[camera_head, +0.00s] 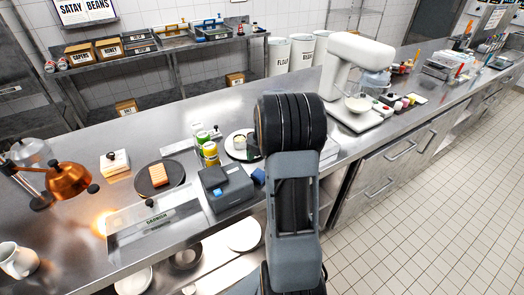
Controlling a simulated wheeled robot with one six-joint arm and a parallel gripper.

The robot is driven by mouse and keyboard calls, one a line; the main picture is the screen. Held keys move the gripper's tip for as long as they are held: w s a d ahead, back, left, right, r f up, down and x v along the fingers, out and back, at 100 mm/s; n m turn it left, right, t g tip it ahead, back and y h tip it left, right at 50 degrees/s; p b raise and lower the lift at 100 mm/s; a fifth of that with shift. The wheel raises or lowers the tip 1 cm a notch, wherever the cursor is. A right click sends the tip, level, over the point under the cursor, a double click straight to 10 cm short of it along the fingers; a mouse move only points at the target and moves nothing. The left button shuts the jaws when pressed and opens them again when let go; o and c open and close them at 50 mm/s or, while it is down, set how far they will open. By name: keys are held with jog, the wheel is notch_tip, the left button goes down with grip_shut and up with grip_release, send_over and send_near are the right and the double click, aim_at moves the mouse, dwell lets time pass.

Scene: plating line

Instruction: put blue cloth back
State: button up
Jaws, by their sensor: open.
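I cannot make out a blue cloth with certainty. A small dark blue patch (258,176) shows on the counter between the grey box-shaped device (228,188) and my arm, but it is too small to tell what it is. My arm rises through the middle of the view and hides part of the counter behind it. My gripper is not visible; the arm's thick dark joint stands where it might be.
The steel counter (95,150) holds a copper heat lamp (68,180), a dark plate with an orange block (160,177), a garnish container (150,222), cans (210,153), a white plate (238,137) and a white stand mixer (352,70). The tiled floor (440,190) at right is clear.

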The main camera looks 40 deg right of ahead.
notch_tip(320, 180, up, 5)
jog(key=s+a+r+m+t+h, duration=0.1)
jog(key=s+a+r+m, duration=0.15)
jog(key=a+m, duration=0.3)
jog(key=s+a+r+m+t+h, duration=0.1)
jog(key=a+r+m, duration=0.3)
jog(key=a, duration=0.2)
jog(key=s+a+m+t, duration=0.2)
jog(key=s+a+m, duration=0.7)
jog(key=a+m, duration=0.1)
jog(key=shift+f+m+t, duration=0.15)
jog(key=shift+m+t, duration=0.25)
jog(key=shift+m, duration=0.35)
jog(key=shift+c, duration=0.5)
